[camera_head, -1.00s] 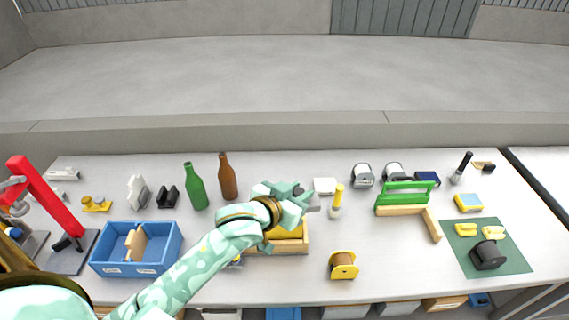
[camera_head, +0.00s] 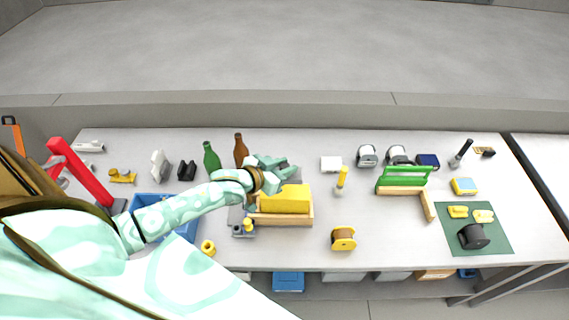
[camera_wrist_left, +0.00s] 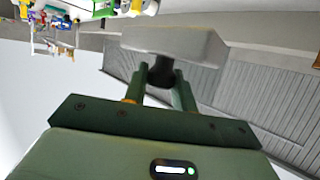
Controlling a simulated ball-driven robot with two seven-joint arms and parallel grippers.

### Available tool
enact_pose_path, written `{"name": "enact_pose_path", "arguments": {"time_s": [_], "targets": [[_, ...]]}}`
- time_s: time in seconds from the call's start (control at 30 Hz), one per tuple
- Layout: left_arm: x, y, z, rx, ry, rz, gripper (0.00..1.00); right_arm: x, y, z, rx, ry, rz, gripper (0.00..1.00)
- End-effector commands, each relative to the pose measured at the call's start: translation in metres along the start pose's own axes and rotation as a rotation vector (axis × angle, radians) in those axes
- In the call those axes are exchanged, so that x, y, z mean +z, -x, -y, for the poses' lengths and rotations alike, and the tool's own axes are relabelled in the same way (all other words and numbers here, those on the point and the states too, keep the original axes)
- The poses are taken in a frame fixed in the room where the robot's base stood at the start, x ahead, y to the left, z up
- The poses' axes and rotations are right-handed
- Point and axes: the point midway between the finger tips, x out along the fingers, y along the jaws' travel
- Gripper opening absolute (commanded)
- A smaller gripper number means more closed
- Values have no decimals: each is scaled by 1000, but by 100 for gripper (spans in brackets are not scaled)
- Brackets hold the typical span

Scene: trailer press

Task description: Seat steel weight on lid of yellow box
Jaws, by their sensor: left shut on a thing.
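The yellow box (camera_head: 284,199) sits in a low wooden frame (camera_head: 290,221) near the middle of the bench in the head view; its top is partly bare. My left gripper (camera_head: 284,168) shows just beyond the box's back edge in the picture; its height above the bench is hard to tell. In the left wrist view the gripper (camera_wrist_left: 160,75) is shut on the dark neck of a grey block, the steel weight (camera_wrist_left: 178,44). The weight is apart from the box as far as I can see, and is hardly distinguishable in the head view. My right gripper is out of view.
A brown bottle (camera_head: 240,151) and a green bottle (camera_head: 211,161) stand close to my left arm. A blue bin (camera_head: 183,231) lies partly under the arm. A yellow-handled tool (camera_head: 341,181) and a yellow spool (camera_head: 343,240) are right of the box.

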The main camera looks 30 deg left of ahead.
Motion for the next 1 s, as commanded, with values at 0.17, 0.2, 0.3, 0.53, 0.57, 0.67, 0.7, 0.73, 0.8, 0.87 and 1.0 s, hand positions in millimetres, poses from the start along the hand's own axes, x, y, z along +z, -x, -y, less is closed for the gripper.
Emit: {"name": "enact_pose_path", "arguments": {"time_s": [0.17, 0.2, 0.3, 0.53, 0.57, 0.67, 0.7, 0.73, 0.8, 0.87, 1.0], "targets": [[16, -8, 0, 0, 0, -3, 0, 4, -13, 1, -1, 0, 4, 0], [20, -9, 0, 0, -1, -3, 0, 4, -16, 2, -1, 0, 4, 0], [28, -12, 0, 0, 0, -3, 0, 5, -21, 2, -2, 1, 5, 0], [46, -20, 0, 0, 0, -3, 0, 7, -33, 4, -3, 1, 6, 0], [47, -21, 0, 0, 0, -3, 0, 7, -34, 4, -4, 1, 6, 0], [52, -23, 0, 0, 1, -4, 0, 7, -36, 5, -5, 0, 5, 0], [53, -23, 0, 0, 1, -4, 0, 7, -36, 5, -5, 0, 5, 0], [54, -24, 0, 0, 0, -4, 0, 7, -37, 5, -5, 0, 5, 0], [55, -24, 0, 0, 1, -3, 0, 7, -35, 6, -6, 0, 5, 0], [56, -25, 0, 0, 1, -4, 0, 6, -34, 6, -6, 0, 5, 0], [57, -25, 0, 1, 1, -5, 0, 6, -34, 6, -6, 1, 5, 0]]}}
